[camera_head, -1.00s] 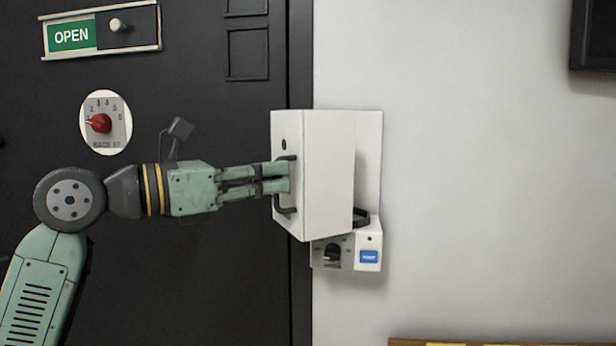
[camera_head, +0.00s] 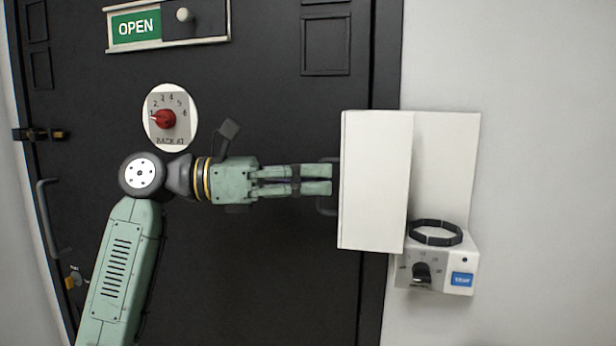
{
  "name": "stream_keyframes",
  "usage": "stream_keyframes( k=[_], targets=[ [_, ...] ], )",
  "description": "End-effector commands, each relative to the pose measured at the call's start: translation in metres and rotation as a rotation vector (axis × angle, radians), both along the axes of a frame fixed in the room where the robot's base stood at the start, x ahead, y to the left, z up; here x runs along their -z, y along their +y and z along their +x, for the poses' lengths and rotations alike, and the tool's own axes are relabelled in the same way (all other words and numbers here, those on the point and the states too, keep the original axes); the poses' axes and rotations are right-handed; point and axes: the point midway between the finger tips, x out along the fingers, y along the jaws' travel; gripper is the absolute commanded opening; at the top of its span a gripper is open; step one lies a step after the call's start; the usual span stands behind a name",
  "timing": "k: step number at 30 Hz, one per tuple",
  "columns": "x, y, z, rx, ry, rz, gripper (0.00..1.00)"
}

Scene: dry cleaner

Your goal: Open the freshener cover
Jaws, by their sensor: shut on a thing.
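The freshener is a white wall box. Its white cover (camera_head: 376,180) is swung out to the left, away from the back plate (camera_head: 446,165). A dark ring holder (camera_head: 436,233) shows on top of the base (camera_head: 458,262), and no can is seen in it. The base has a dark dial (camera_head: 422,274) and a blue label. My gripper (camera_head: 328,180) reaches in from the left and is shut on the cover's dark handle (camera_head: 325,207). The handle sits at the cover's left side, partly behind the fingers.
A dark door (camera_head: 270,280) fills the left and middle, with an OPEN slider sign (camera_head: 168,22) and a red-knobbed dial sign (camera_head: 167,118) above my arm. A door handle (camera_head: 46,215) is at far left. The pale wall right of the freshener is clear.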

Motion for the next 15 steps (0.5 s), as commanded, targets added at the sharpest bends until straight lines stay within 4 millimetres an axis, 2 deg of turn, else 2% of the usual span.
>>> stream_keyframes(
  k=[1,8,9,15],
  targets=[
    [-0.0057,-0.0065,-0.0004,0.006,0.001,-0.008,0.00],
    [-0.0058,-0.0069,-0.0012,0.008,0.000,-0.007,0.00],
    [-0.0058,-0.0069,-0.0013,0.008,0.000,-0.007,0.08],
    [-0.0063,-0.0060,-0.0014,0.007,-0.001,-0.009,0.21]
  ],
)
